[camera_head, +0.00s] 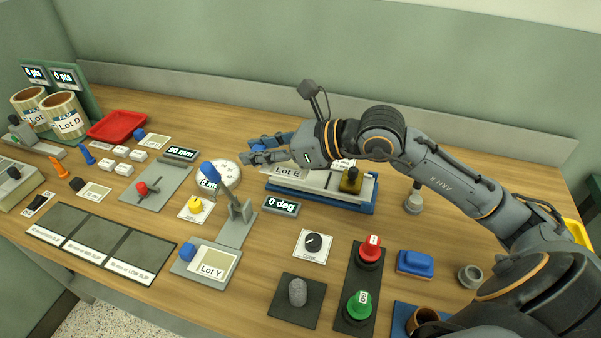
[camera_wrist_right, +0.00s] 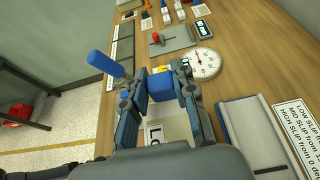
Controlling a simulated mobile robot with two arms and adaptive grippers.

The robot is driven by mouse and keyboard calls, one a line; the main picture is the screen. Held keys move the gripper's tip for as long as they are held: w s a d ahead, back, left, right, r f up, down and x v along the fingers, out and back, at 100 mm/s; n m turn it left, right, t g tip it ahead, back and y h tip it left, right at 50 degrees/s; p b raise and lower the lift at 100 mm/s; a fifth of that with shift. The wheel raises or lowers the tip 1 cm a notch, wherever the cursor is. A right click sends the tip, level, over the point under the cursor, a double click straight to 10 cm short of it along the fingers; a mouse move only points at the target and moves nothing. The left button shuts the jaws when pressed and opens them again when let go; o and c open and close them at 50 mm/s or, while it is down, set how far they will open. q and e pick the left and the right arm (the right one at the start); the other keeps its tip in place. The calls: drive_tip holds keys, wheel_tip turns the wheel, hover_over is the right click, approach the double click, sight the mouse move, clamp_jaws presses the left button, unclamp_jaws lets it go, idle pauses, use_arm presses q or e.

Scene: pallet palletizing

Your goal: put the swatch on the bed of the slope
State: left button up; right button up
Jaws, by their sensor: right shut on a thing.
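My right gripper (camera_head: 258,157) is shut on a blue block (camera_wrist_right: 160,86), the grip of a swatch. A pale card labelled "Lot E" (camera_head: 287,172) shows beside this gripper, and a card with a partly hidden label (camera_wrist_right: 155,132) shows below the block in the wrist view. It appears to be held over the table. My left gripper is not in view.
A round dial (camera_head: 225,172) and a yellow knob (camera_head: 195,204) are nearby. Red and green buttons (camera_head: 370,248) stand front right.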

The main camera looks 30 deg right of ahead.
drive_tip(key=w+d+f, duration=0.2)
drive_tip(key=d, duration=0.1)
drive_tip(key=w+d+f+p, duration=0.1)
drive_tip(key=w+d+f, duration=0.2)
drive_tip(key=w+d+f+p, duration=0.1)
drive_tip(key=w+d+f, duration=0.2)
drive_tip(key=shift+w+d+f, duration=0.1)
drive_tip(key=shift+d+f, duration=0.15)
drive_tip(key=shift+w+d+f, duration=0.3)
drive_tip(key=shift+d+f, duration=0.05)
drive_tip(key=shift+f, duration=0.25)
wheel_tip(320, 180, down, 3)
drive_tip(key=shift+r+p, duration=0.1)
drive_tip(key=shift+p, duration=0.45)
drive_tip(key=shift+f+b, duration=0.75)
drive_tip(key=o, duration=0.9)
drive_tip(key=shift+o, duration=0.2)
